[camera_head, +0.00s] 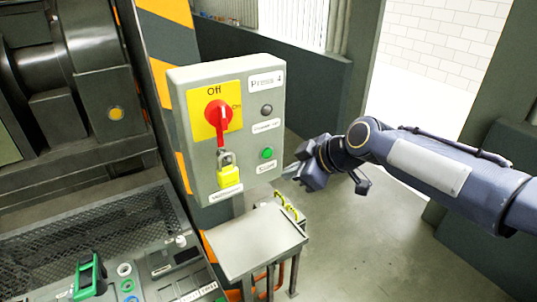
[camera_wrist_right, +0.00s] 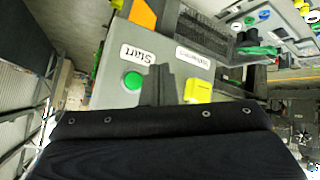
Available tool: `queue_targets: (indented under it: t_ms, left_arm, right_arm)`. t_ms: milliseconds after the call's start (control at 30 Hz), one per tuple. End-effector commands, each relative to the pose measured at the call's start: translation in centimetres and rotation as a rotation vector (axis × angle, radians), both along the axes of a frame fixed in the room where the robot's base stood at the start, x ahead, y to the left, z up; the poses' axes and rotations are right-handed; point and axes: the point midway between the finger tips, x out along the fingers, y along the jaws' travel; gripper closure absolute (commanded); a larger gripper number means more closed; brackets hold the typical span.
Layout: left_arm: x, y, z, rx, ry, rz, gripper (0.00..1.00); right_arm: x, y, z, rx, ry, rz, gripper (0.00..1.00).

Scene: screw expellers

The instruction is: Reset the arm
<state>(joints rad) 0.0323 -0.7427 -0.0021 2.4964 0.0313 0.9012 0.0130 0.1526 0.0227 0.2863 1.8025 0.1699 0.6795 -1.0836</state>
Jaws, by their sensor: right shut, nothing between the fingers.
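My right arm comes in from the right in the head view. Its gripper (camera_head: 291,171) is shut and empty, just right of the control box's lower right edge. The grey control box (camera_head: 205,88) carries a red rotary switch (camera_head: 217,113) on a yellow plate, its handle pointing down. A yellow padlock (camera_head: 229,177) hangs at the handle's lower end. A green button (camera_head: 267,153) is on the box's right side. The wrist view shows the green button (camera_wrist_right: 132,81) labelled "Start" and the padlock (camera_wrist_right: 198,90) beyond my dark gripper body. My left gripper is out of view.
A small grey metal table (camera_head: 255,243) stands below the box. A console with a green-handled item (camera_head: 89,277) is at the lower left, and dark machinery (camera_head: 72,60) at the upper left. The floor (camera_head: 390,235) below my right arm is clear.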

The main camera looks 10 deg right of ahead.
Motion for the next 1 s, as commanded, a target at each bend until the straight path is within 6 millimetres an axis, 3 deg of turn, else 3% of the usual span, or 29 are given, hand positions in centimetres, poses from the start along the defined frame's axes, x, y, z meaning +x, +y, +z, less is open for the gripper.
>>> queue_targets:
  t_ms: [167, 267, 367, 433, 600, 700, 833, 1000]
  left_arm:
    - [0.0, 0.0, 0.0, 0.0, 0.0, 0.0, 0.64]
    - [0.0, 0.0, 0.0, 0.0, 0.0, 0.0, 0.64]
    - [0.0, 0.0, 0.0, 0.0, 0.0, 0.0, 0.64]
    - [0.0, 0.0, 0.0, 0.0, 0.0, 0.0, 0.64]
    - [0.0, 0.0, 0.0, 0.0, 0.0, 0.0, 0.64]
    - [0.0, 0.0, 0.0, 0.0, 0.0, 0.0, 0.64]
    - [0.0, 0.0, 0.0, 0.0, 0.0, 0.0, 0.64]
    - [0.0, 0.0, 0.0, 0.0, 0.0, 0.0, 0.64]
  right_arm:
    - [-0.2, 0.0, 0.0, 0.001, 0.003, -0.005, 1.0]
    - [-1.9, -0.6, -0.2, 0.015, 0.039, -0.054, 1.0]
    - [-6.0, -1.9, -1.1, 0.063, 0.128, -0.181, 1.0]
    - [-9.9, -3.0, -2.3, 0.115, 0.211, -0.307, 1.0]
    - [-18.6, -4.6, -6.3, 0.283, 0.407, -0.622, 1.0]
    - [-22.2, -4.7, -8.6, 0.369, 0.494, -0.761, 1.0]
    - [-24.6, -4.6, -10.4, 0.437, 0.561, -0.864, 1.0]
    - [-25.2, -4.5, -10.9, 0.455, 0.581, -0.892, 1.0]
